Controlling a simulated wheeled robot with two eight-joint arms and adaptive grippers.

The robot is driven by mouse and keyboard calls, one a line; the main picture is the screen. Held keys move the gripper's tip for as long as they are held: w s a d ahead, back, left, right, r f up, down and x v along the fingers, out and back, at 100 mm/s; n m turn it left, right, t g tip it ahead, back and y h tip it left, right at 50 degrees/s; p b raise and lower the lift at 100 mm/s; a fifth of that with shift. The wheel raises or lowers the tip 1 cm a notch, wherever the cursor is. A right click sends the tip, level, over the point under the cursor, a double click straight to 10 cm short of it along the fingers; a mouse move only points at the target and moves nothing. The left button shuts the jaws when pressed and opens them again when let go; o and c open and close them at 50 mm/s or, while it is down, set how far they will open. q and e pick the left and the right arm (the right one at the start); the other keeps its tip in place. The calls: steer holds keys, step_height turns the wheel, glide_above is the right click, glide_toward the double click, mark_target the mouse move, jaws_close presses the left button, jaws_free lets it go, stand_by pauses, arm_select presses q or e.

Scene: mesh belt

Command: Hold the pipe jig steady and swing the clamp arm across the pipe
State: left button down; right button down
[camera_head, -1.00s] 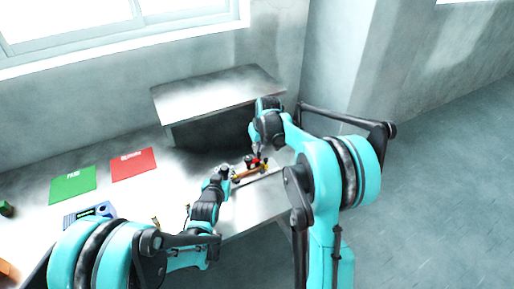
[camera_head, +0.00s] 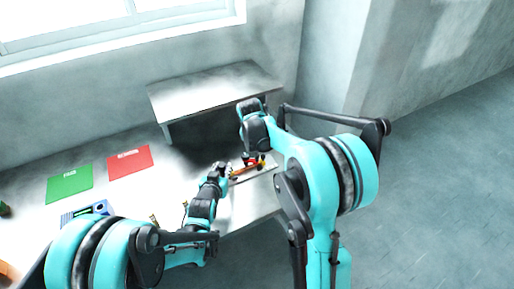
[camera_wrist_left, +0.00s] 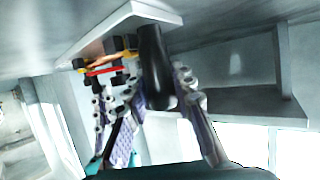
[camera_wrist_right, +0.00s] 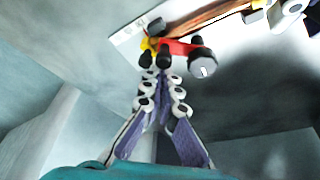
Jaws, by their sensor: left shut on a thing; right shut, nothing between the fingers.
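The pipe jig has a pale base plate (camera_head: 255,174) with a copper-brown pipe (camera_wrist_right: 207,19) on it. A red clamp arm (camera_wrist_right: 183,47) with a yellow end piece (camera_wrist_right: 150,44) sits beside a dark round knob (camera_wrist_right: 203,63). The red arm also shows in the left wrist view (camera_wrist_left: 103,70). I cannot tell whether it lies across the pipe. My left gripper (camera_head: 226,169) is shut on the jig's black handle (camera_wrist_left: 154,62). My right gripper (camera_wrist_right: 160,78) is shut and empty, its tips close to the black pegs by the clamp arm; contact is unclear.
A raised grey shelf (camera_head: 215,88) stands behind the jig. Green (camera_head: 70,183) and red (camera_head: 130,162) mats and a blue device (camera_head: 88,212) lie on the table to the left. The table's front edge is close to the jig.

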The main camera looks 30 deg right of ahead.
mark_target(258, 162)
steer(key=m, duration=0.1)
steer(key=s+m, duration=0.1)
steer(key=shift+a+m+g+h, duration=0.3)
steer(key=shift+a+m, duration=0.05)
steer(key=shift+m, duration=0.05)
steer(key=m, duration=0.1)
steer(key=s+a+m+g, duration=0.1)
steer(key=m, duration=0.1)
steer(key=shift+s+a+m, duration=0.15)
steer(key=shift+a+m, duration=0.1)
steer(key=shift+m, duration=0.25)
steer(key=shift+s+a, duration=0.1)
steer(key=shift+a, duration=0.05)
steer(key=shift+a, duration=0.25)
steer(key=d, duration=0.4)
steer(key=shift+d, duration=0.3)
steer(key=w+a+v, duration=0.1)
steer(key=v, duration=0.9)
